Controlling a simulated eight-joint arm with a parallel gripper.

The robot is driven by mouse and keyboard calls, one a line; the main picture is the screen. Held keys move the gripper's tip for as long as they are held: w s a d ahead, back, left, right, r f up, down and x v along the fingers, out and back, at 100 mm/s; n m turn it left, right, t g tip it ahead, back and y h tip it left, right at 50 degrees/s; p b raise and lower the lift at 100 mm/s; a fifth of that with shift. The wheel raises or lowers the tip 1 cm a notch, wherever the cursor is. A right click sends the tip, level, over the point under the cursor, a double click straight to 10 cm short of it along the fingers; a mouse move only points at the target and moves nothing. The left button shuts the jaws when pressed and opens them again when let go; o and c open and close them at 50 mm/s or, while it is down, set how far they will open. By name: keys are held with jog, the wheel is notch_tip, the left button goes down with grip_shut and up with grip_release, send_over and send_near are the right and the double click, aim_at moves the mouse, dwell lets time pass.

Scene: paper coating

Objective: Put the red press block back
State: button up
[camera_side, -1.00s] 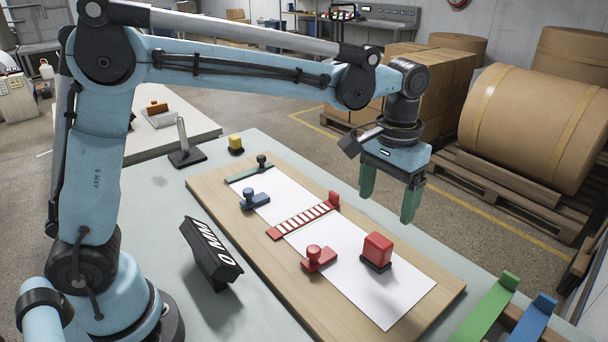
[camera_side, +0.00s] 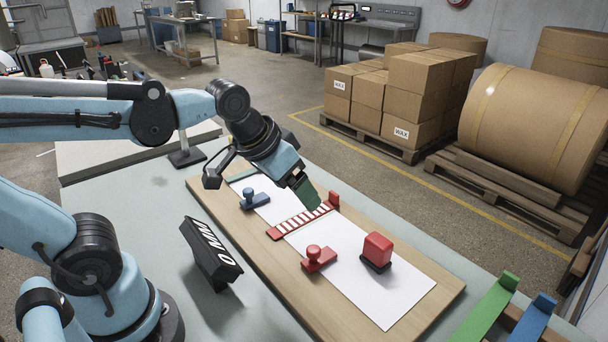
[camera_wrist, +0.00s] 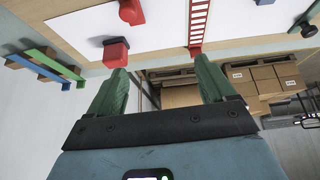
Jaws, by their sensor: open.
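The red press block (camera_side: 377,250) is a red cube-like block on a dark base. It stands upright on the front part of the white paper (camera_side: 395,300), right of a red knobbed piece (camera_side: 318,259). In the wrist view the red block (camera_wrist: 115,52) shows just beyond the left fingertip, apart from it. My gripper (camera_side: 310,195) is tilted above the board, over the red-striped bar (camera_side: 302,220), back and left of the block. In the wrist view its green fingers (camera_wrist: 163,73) are spread with nothing between them.
The wooden board (camera_side: 450,291) lies on the pale table. A blue knobbed piece (camera_side: 256,199) sits toward the back of the paper. A black "0 MM" sign (camera_side: 210,252) stands left of the board. Green (camera_side: 487,308) and blue (camera_side: 533,318) strips are at the front right.

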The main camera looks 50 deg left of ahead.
jog(key=shift+s+a+f+t, duration=0.35)
jog(key=shift+s+a+f, duration=0.05)
jog(key=shift+s+f, duration=0.2)
jog(key=shift+s+a+f+t, duration=0.35)
jog(key=shift+s+a+f, duration=0.1)
jog(key=shift+s, duration=0.1)
dwell(0.6)
